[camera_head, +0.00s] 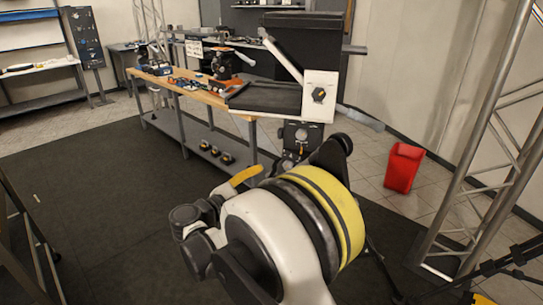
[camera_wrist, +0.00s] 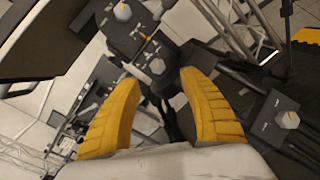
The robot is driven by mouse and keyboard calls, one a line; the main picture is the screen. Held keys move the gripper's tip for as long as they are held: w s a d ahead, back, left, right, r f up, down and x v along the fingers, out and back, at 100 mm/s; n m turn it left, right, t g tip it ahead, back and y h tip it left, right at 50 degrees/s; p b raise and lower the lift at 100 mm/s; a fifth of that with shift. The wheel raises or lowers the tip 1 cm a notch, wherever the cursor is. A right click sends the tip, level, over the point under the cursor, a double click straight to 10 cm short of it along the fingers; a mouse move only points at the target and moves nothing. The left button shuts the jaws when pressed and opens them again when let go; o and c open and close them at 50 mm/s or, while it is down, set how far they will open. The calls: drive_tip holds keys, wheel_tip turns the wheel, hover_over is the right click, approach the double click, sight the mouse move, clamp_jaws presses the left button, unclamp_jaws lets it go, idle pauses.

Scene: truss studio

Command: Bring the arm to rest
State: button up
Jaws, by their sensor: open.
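My gripper (camera_wrist: 162,88) shows in the wrist view with its two ribbed yellow fingers spread apart. The gap between the fingers holds nothing; dark equipment shows beyond it. In the head view my white and black arm with a yellow band fills the lower middle. A yellow piece that looks like a finger shows just beyond it, and the rest of the gripper is hidden there. Dark boxes with pale knobs (camera_wrist: 288,120) lie beyond the fingers in the wrist view; I cannot tell how far off.
A black rig with a tray (camera_head: 268,97) and a white knob panel (camera_head: 319,95) stands close beyond my arm. A wooden-topped workbench (camera_head: 196,92) holds small gear at the back left. A red bin (camera_head: 403,167) and a metal truss (camera_head: 487,140) stand right. Dark floor at left is mostly clear.

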drive_tip(key=s+d+r+m+g+y, duration=0.1)
drive_tip(key=s+d+m+g, duration=0.15)
drive_tip(key=d, duration=0.55)
drive_tip(key=s+d+r+m+g+y, duration=0.2)
drive_tip(key=s+d+m, duration=0.15)
drive_tip(key=d, duration=0.35)
drive_tip(key=s+d+r+m+g+y, duration=0.1)
drive_tip(key=s+d+m+g, duration=0.15)
drive_tip(key=d, duration=0.55)
drive_tip(key=s+d+f+m+y, duration=0.1)
drive_tip(key=s+m+y, duration=0.1)
drive_tip(key=s+m, duration=0.2)
drive_tip(key=s+d+f+m+y, duration=0.1)
drive_tip(key=s+m, duration=0.3)
drive_tip(key=s, duration=0.6)
drive_tip(key=s+d+f+m+y, duration=0.1)
drive_tip(key=s+d+m+y, duration=0.1)
drive_tip(key=s, duration=0.5)
drive_tip(key=shift+s+d+f+m+y, duration=0.2)
drive_tip(key=shift+d+f+m+y, duration=0.15)
drive_tip(key=shift+m+y, duration=0.65)
